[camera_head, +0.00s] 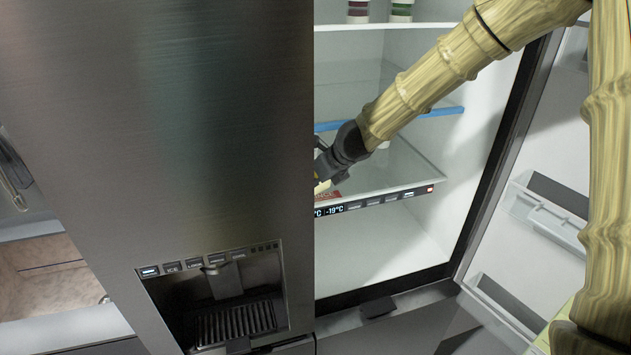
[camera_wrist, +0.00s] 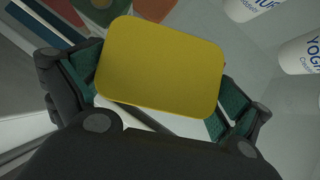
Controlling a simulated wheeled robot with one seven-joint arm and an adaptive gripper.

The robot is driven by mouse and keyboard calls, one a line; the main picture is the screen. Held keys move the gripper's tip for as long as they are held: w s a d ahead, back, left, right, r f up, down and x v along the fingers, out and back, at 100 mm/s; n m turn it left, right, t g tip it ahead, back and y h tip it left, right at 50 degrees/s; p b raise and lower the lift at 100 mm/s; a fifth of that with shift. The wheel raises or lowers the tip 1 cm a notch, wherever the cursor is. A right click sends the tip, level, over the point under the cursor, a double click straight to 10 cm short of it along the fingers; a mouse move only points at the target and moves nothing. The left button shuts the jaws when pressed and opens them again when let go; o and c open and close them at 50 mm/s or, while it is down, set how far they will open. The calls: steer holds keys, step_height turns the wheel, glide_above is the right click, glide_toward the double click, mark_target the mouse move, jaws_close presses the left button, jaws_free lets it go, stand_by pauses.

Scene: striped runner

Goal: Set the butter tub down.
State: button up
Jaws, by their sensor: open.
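The butter tub shows its yellow lid (camera_wrist: 160,66) in the middle of the wrist view, with a white side below the lid. My gripper (camera_wrist: 158,88) is open around it, with a green-padded finger on each side; I cannot tell whether the pads touch it. In the head view, my gripper (camera_head: 324,168) is inside the open fridge, by the shelf with the temperature display, partly hidden behind the closed door. The tub is mostly hidden there. What lies directly under the tub is hidden.
White yoghurt cups (camera_wrist: 303,55) stand at the right in the wrist view. Coloured items (camera_wrist: 152,9) lie beyond the tub. The fridge shelf front (camera_head: 375,199) crosses below my arm. An open door with bins (camera_head: 545,212) stands at the right.

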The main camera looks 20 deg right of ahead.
steer(key=shift+s+d+r, duration=0.15)
steer(key=shift+s+r, duration=0.1)
steer(key=shift+r, duration=0.15)
steer(key=s+d+b, duration=0.4)
steer(key=s+d, duration=0.1)
steer(key=s, duration=0.6)
steer(key=shift+b, duration=0.4)
steer(key=s+d+f+n+g+h, duration=0.15)
steer(key=s+f+n, duration=0.35)
steer(key=f, duration=0.5)
steer(key=s+f+n+g+h, duration=0.1)
steer(key=s+f+n+g, duration=0.1)
steer(key=s+f+n, duration=0.5)
steer(key=s+d+f+n+g+h, duration=0.1)
steer(key=s+f+n, duration=0.2)
steer(key=f, duration=0.9)
steer(key=s+a+f+n+g, duration=0.1)
steer(key=s+a+f+n, duration=0.1)
steer(key=s+f+n, duration=0.5)
steer(key=s+a+f+n+g, duration=0.1)
steer(key=s+a+f+n, duration=0.2)
steer(key=s+f+n, duration=0.5)
steer(key=s, duration=0.6)
steer(key=shift+s+n, duration=0.4)
